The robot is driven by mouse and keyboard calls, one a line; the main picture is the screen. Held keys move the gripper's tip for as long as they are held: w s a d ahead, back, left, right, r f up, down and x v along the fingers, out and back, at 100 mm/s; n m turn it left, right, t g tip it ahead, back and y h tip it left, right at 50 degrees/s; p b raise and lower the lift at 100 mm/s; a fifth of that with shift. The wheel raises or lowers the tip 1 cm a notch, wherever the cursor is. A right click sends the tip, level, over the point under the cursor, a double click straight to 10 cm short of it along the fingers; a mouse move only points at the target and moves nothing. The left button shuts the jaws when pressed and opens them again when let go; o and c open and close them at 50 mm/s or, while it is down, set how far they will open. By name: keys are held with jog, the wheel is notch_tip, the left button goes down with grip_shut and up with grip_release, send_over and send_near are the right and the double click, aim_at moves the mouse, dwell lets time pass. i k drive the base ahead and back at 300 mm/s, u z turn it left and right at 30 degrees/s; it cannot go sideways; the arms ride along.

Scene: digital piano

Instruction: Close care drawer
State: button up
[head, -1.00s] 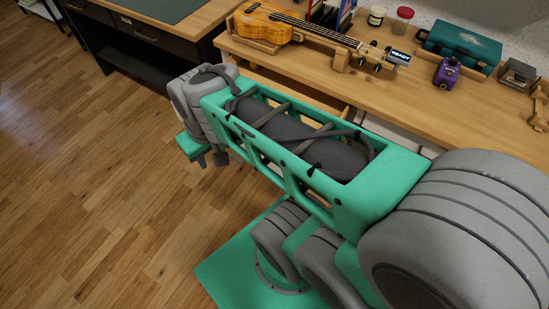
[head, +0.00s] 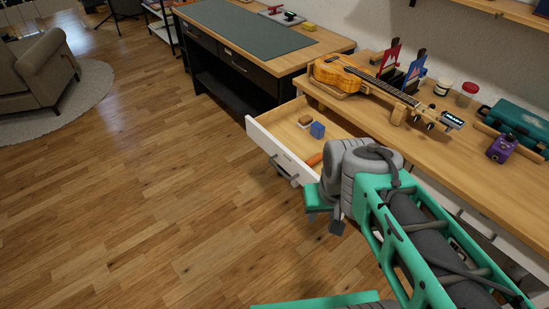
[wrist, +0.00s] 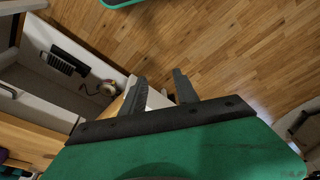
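An open white-fronted drawer (head: 268,146) sticks out from under the wooden worktop in the head view. It has a wood-coloured inside and a grey handle, and I can read no label on it. My gripper (head: 324,222) is beside the drawer's right front end, fingers pointing down; contact cannot be judged. In the wrist view its two dark fingers (wrist: 159,91) are apart, with a pale edge showing between them. The wrist view also shows an open pale-walled drawer (wrist: 50,97) at left, holding a black brush (wrist: 66,61) and a small round item (wrist: 107,88). I cannot tell whether both views show the same drawer.
A blue block (head: 317,130) and small items lie in the head-view drawer. The worktop (head: 440,155) carries a ukulele (head: 350,75), jars, a purple pedal (head: 501,148) and a teal case (head: 520,125). A dark workbench (head: 240,70) stands behind. Wooden floor (head: 170,180) at left is clear.

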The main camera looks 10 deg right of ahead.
aim_at(277, 132)
jog(key=u, duration=0.15)
jog(key=i, duration=0.7)
jog(key=u, duration=1.25)
jog(key=k, duration=0.3)
jog(key=u, duration=1.15)
